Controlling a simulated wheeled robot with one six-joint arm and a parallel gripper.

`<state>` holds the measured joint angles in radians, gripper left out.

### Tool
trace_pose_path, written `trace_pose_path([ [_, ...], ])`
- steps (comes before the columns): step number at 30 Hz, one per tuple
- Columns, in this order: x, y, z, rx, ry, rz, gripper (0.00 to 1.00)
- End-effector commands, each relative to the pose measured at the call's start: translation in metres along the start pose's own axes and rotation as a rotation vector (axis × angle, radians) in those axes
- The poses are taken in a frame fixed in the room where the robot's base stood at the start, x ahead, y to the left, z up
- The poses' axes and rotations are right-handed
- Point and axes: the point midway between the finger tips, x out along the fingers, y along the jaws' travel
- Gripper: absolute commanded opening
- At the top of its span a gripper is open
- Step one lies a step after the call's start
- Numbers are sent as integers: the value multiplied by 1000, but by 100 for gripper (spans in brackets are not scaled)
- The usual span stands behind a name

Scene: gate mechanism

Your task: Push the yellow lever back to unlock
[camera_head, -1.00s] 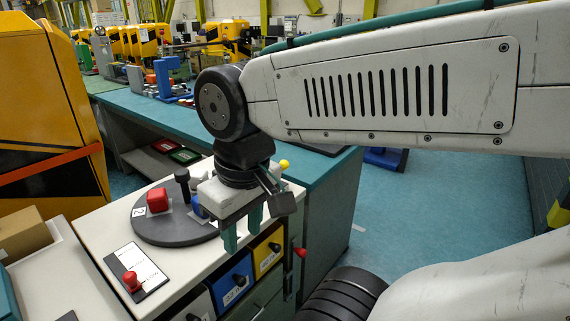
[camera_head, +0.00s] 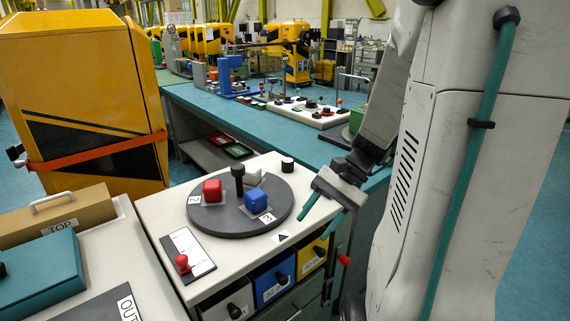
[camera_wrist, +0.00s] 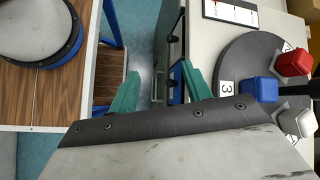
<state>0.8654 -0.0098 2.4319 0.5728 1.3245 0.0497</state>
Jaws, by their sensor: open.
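I cannot pick out a yellow lever in either current view. My gripper (camera_head: 322,215) is open and empty in the head view. Its teal fingers point down beside the right edge of the white-topped cabinet (camera_head: 165,212), right of the dark turntable (camera_head: 208,222). In the wrist view my gripper (camera_wrist: 161,80) has its two fingers spread, with floor and the cabinet's side between and beyond them. The fingers look apart from the turntable and its cubes.
The turntable carries a red cube (camera_head: 212,191), a blue cube (camera_head: 256,201) and a black post (camera_head: 238,180). A red knob (camera_head: 183,264) stands front left. Yellow, blue and white drawers (camera_head: 273,283) are below. A long teal bench (camera_head: 208,102) runs behind; a yellow machine (camera_head: 85,90) stands left.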

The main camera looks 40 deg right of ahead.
Motion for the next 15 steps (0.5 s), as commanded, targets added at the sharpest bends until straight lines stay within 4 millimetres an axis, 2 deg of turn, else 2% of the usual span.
trace_pose_path([
  [1,-5,1,-20,103,-40,-102,49],
  [5,-25,-1,-68,337,-128,-385,49],
  [9,-58,7,-130,571,-214,-727,49],
  [12,-87,17,-174,704,-263,-972,49],
  [15,-113,16,-203,767,-299,-1154,49],
])
